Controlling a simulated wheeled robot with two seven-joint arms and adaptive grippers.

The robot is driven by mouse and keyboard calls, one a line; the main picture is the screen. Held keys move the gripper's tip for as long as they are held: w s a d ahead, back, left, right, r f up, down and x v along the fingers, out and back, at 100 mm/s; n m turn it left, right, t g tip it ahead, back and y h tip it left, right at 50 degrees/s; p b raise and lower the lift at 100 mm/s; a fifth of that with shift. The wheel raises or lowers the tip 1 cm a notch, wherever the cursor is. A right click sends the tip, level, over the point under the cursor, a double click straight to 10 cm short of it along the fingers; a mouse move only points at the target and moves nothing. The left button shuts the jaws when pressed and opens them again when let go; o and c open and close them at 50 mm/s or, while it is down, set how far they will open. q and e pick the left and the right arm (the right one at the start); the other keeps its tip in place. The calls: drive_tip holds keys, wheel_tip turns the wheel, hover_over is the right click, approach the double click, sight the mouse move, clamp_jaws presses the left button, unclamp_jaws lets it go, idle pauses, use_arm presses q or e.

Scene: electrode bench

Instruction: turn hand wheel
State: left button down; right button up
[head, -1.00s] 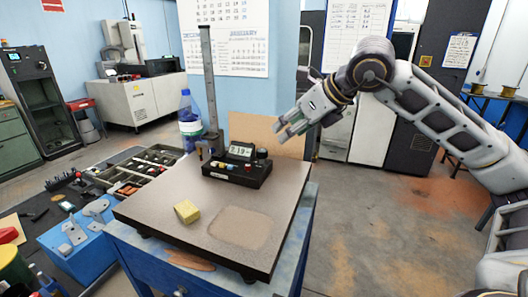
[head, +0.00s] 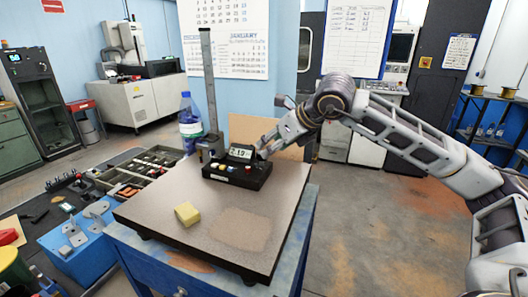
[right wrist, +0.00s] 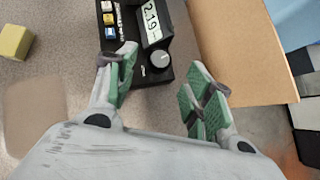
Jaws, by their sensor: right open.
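The height gauge stands on the stone plate, with a tall grey column (head: 208,85) and a black base (head: 250,177) carrying coloured buttons and a digital display (head: 241,152). Its round hand wheel (right wrist: 160,60) is a silver-faced knob below the display in the right wrist view. My right gripper (head: 267,149) is at the right end of the base and hides the wheel in the head view. My left gripper is out of view.
The speckled stone plate (head: 160,213) rests on a blue stand and carries a yellow block (head: 187,214). A blue-capped bottle (head: 189,125) stands behind the gauge. A tan board (head: 245,128) stands behind the base.

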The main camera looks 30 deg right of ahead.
sight(262, 159)
drive_tip(key=x, duration=0.4)
drive_tip(key=shift+w+a+f, duration=0.1)
drive_tip(key=shift+w+f, duration=0.2)
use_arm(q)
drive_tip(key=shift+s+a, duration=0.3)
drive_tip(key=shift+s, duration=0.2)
use_arm(e)
drive_tip(key=shift+w+f, duration=0.25)
drive_tip(key=shift+f, duration=0.05)
drive_tip(key=c, duration=1)
drive_tip(key=shift+a, duration=0.1)
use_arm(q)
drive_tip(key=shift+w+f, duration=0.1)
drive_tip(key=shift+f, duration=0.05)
